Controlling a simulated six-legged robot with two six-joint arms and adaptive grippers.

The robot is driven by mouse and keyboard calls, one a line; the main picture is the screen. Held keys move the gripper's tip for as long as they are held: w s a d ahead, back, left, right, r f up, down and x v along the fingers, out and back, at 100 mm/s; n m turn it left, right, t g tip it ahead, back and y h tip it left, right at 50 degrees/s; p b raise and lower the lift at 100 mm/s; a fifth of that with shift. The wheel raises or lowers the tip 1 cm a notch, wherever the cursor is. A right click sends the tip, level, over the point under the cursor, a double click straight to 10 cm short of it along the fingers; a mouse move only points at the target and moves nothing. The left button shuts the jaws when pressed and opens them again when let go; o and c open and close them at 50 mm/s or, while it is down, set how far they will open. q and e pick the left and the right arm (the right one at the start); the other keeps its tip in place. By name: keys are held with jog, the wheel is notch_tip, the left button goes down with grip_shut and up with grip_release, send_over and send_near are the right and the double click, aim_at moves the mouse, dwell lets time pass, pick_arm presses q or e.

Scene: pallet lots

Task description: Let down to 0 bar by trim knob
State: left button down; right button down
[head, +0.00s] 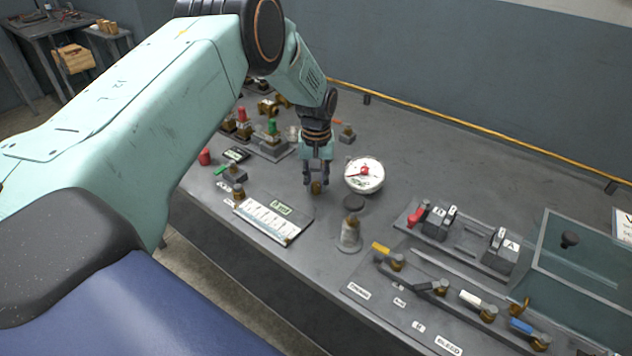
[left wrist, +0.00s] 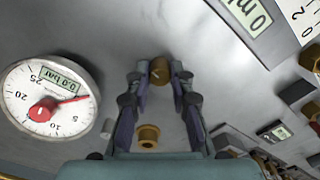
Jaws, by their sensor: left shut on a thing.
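My left gripper (head: 317,184) points down at the bench, its two fingers on either side of a small brass trim knob (head: 316,188). In the left wrist view my left gripper (left wrist: 160,72) is shut on the knob (left wrist: 159,71), which sits between the fingertips. A round white gauge (head: 363,175) with a red centre stands just right of the gripper. In the left wrist view the gauge (left wrist: 50,97) has a small display that reads 0.0 bar, and a red needle pointing to the right. My right gripper is not in view.
A printed card (head: 268,217) lies left of the gripper. A brass-topped fitting (head: 350,234) stands in front of the gauge. Valves with red and green caps (head: 272,128) stand behind. Levers with coloured handles (head: 470,298) and a clear cover (head: 580,255) fill the right.

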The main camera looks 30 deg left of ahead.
pick_arm(q)
jog(key=m, duration=0.4)
jog(key=shift+w+r+m, duration=0.1)
jog(key=shift+m, duration=0.2)
jog(key=m+b, duration=0.1)
jog(key=m, duration=0.2)
jog(key=shift+m, duration=0.3)
jog(key=m, duration=0.4)
jog(key=shift+a+b, duration=0.1)
jog(key=shift+b, duration=0.2)
jog(key=shift+m, duration=2.1)
jog(key=shift+r, duration=0.1)
jog(key=c, duration=1.5)
grip_release()
jog(key=o, duration=0.3)
jog(key=shift+o, duration=0.2)
